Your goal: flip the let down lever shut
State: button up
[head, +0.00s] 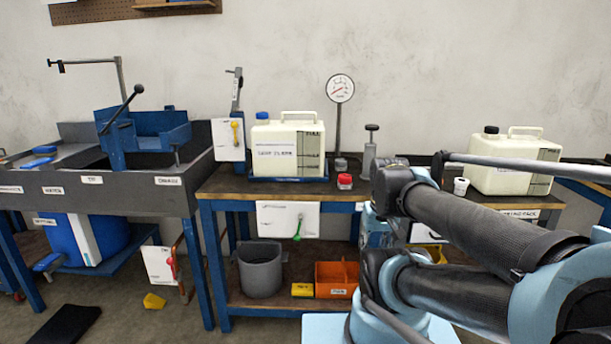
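Three small coloured levers on white cards show in the head view. A yellow lever (235,131) points up on a card left of the left white canister. A green lever (298,228) is on a card at the front edge of the middle bench and hangs down. A red lever (171,263) is on a card low at the left, beside the blue tank. The card lettering is too small to read, so I cannot tell which is the let down lever. My arm (470,230) fills the lower right, apart from these levers. My gripper's fingers do not show.
The middle bench (222,184) carries a white canister (290,149), a gauge (340,89) and a red-and-white jar (345,181). Its lower shelf holds a grey bucket (260,269) and an orange bin (337,279). A yellow block (154,301) and black mat (64,324) lie on the floor.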

aim_at(297, 238)
jog(key=k, duration=1.35)
jog(key=z, duration=0.4)
jog(key=i, duration=0.9)
jog(key=z, duration=0.1)
